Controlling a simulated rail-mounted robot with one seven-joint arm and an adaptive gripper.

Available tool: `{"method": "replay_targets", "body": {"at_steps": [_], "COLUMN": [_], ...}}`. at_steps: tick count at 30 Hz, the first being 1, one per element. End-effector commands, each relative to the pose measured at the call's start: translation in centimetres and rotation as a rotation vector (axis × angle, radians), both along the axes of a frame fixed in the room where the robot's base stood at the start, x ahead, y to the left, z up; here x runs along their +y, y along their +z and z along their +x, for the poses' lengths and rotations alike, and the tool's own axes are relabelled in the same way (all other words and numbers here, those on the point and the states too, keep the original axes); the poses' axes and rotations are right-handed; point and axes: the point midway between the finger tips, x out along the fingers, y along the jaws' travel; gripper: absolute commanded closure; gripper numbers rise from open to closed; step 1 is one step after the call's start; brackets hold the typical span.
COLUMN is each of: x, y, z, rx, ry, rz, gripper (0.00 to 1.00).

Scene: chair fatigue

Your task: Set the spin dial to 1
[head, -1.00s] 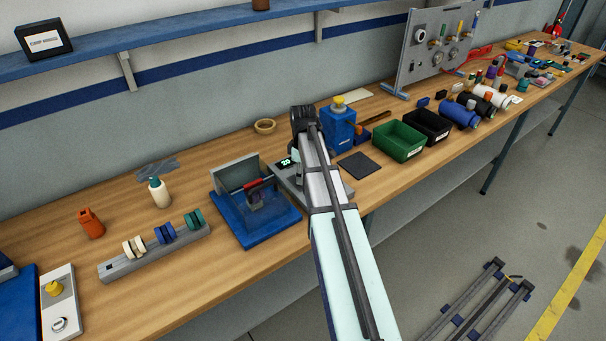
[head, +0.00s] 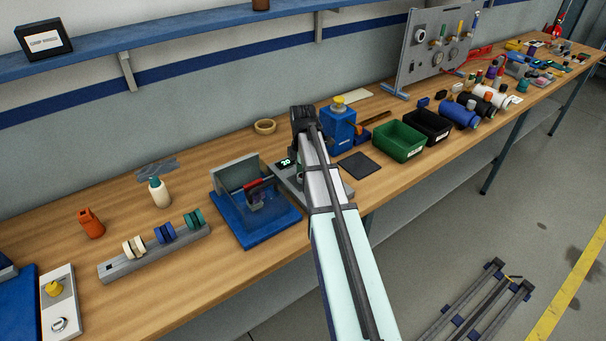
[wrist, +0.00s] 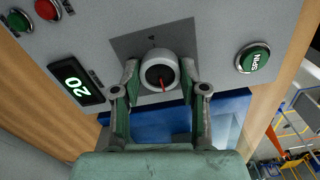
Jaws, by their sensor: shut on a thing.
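The spin dial (wrist: 158,72) is a round pale knob with a dark face and a red pointer on a grey panel (wrist: 205,25) in the wrist view. The pointer points toward the bottom of the picture. My gripper (wrist: 160,80) is shut on the dial, one finger on each side. A display (wrist: 76,83) left of the dial reads 20 in the wrist view. It also shows in the head view (head: 286,162). A green SPIN button (wrist: 252,58) is right of the dial. In the head view my arm hides the dial and my fingertips.
Red (wrist: 47,9) and green (wrist: 18,20) buttons sit at the panel's upper left. In the head view, a blue fixture (head: 262,232) stands left of the panel. A blue box (head: 339,128) and a green bin (head: 398,141) stand to the right.

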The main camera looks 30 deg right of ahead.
Motion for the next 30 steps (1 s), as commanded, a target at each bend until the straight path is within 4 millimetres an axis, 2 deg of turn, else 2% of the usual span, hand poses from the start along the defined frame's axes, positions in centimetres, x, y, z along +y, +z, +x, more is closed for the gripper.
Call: {"method": "replay_targets", "body": {"at_steps": [17, 18, 19, 30], "x": [0.04, 0.04, 0.04, 0.01], "y": [-0.1, -0.11, -0.1, 0.16], "z": [-0.11, -0.12, -0.11, -0.02], "rx": [0.003, 0.003, 0.003, 0.0], "ry": [0.033, 0.033, 0.033, 0.031], "rz": [0.001, 0.001, 0.001, 0.0], "gripper": [0.92, 0.43, 0.33, 0.32]}}
